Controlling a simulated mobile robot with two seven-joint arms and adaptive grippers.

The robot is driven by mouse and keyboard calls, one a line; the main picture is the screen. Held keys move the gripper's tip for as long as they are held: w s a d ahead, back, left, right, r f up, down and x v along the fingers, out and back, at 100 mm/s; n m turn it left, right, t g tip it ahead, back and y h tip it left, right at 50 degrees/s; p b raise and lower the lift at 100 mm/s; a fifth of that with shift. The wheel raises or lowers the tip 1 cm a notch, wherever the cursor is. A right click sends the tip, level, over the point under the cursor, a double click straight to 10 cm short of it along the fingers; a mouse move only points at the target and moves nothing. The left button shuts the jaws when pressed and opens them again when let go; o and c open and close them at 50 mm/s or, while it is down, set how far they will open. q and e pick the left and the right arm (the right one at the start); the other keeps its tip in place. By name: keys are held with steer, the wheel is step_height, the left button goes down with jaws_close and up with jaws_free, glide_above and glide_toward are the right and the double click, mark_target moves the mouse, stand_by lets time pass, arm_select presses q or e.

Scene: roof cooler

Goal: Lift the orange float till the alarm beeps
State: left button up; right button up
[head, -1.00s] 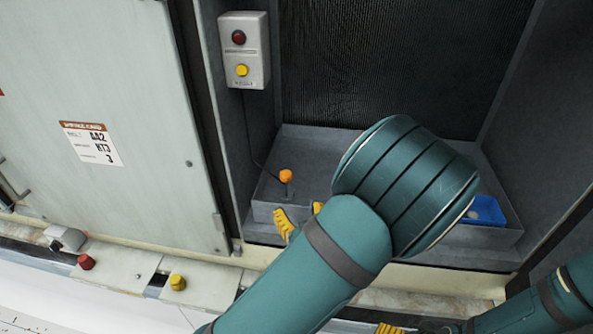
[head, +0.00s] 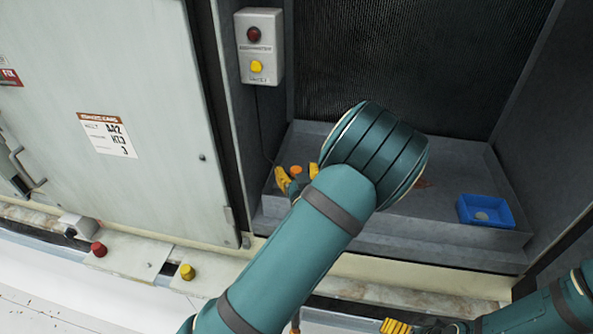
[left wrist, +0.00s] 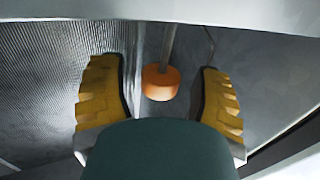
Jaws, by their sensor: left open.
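The orange float (head: 296,170) stands in the grey basin, at the left, with my left gripper (head: 297,177) around it. In the left wrist view the float (left wrist: 161,83) hangs on a thin rod between the two yellow fingers of my open left gripper (left wrist: 161,97), with a gap on both sides. The alarm box (head: 260,47) with a dark red lamp and a yellow button is on the wall above. My right gripper (head: 395,326) shows only in part at the bottom edge; its jaws are unclear.
A blue tray (head: 486,222) with a small round grey spot in it stands at the basin's right. The basin (head: 440,236) has a low front wall. A pale cabinet door (head: 100,120) is at the left. Red (head: 98,249) and yellow (head: 187,272) knobs stand on the front ledge.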

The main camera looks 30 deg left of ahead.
arm_select(q)
jaws_close()
steer(key=shift+r+p, duration=0.45)
steer(key=shift+r, duration=0.85)
steer(key=shift+f, duration=0.1)
jaws_free()
steer(key=v, duration=1.2)
